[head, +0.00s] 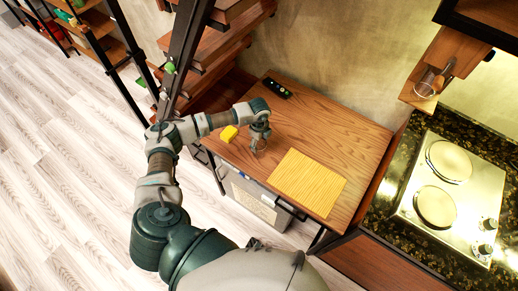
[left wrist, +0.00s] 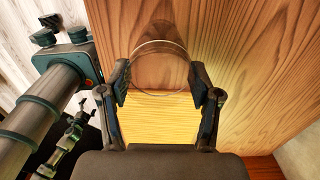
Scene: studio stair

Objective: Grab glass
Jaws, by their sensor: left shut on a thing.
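A clear drinking glass (left wrist: 160,48) shows in the left wrist view as a thin round rim between my fingers, above the wooden table. My left gripper (left wrist: 162,88) is shut on it, with one dark finger on each side. In the head view my left gripper (head: 259,138) points down over the table, just left of the yellow mat. The glass is too faint there to make out its outline.
A cooktop (head: 450,195) and a wooden shelf with a clear vessel (head: 424,90) are at right.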

